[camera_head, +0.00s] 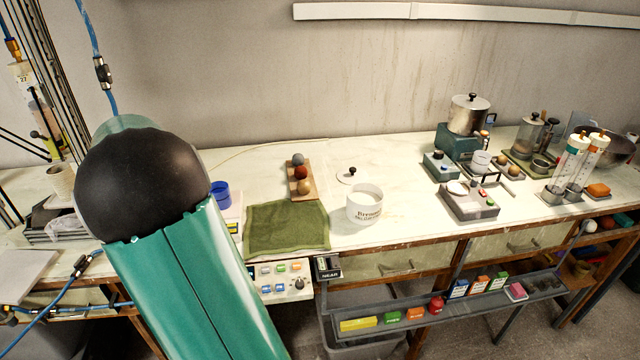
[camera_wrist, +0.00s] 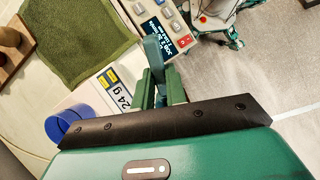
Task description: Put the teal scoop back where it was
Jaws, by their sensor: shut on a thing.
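My gripper (camera_wrist: 156,92) shows in the wrist view, with its narrow fingers close together in front of the black plate. It is shut on a teal piece (camera_wrist: 153,50), which I take to be the teal scoop. Only a short stretch of the scoop shows; the rest is hidden by the fingers or seen end-on. It is over the bench's front edge, near the control panel. In the head view my arm hides the gripper and scoop. An open white tub (camera_head: 364,206) with dark lettering stands on the bench, and its black-knobbed lid (camera_head: 347,178) lies behind it.
A blue cup (camera_head: 220,196) stands on a scale left of the green towel (camera_head: 287,228); the cup (camera_wrist: 69,124) and a "24 g" display (camera_wrist: 122,98) show in the wrist view. A wooden rack (camera_head: 312,188) holds three balls. Instruments fill the right side.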

